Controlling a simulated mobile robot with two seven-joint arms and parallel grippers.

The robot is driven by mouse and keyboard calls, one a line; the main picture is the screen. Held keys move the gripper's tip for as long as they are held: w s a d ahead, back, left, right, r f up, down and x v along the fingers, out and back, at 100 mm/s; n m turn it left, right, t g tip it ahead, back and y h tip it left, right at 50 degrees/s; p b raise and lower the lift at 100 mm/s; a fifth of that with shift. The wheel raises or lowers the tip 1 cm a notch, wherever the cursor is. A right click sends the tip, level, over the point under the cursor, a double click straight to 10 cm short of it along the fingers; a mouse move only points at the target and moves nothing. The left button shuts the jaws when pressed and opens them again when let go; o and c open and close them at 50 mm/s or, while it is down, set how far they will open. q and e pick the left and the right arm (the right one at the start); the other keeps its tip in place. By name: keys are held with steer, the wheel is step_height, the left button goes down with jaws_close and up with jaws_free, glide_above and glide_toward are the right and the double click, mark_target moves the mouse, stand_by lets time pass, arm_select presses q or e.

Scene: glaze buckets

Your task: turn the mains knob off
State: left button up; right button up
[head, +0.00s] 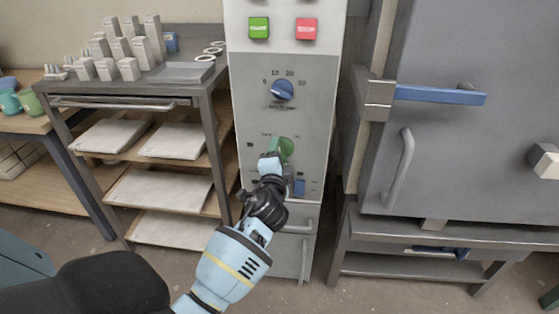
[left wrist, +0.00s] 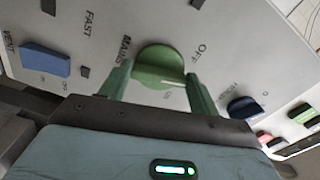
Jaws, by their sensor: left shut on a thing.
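The mains knob (head: 287,149) is a green round knob on the lower part of a grey control panel (head: 314,110). In the left wrist view the green knob (left wrist: 158,62) sits between the words MAINS and OFF printed on the panel. My left gripper (head: 273,161) is at the knob from the front. In the left wrist view the two fingers of my left gripper (left wrist: 158,88) stand on either side of the knob, shut on it. The knob's pointer is not clear, so its setting cannot be told. My right gripper is not in view.
Above the knob are a blue dial (head: 282,90), a green button (head: 258,28) and a red button (head: 306,29). A blue switch (head: 300,187) is below it. A kiln door with a blue handle (head: 440,95) stands right. A shelf rack (head: 218,120) stands left.

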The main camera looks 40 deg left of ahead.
arm_select(q)
steer(key=n+b, duration=0.2)
steer(key=n, duration=0.3)
steer(key=shift+d+f+n, duration=0.1)
steer(key=shift+f+n, duration=0.05)
steer(key=shift+n, duration=0.55)
steer(key=o, duration=1)
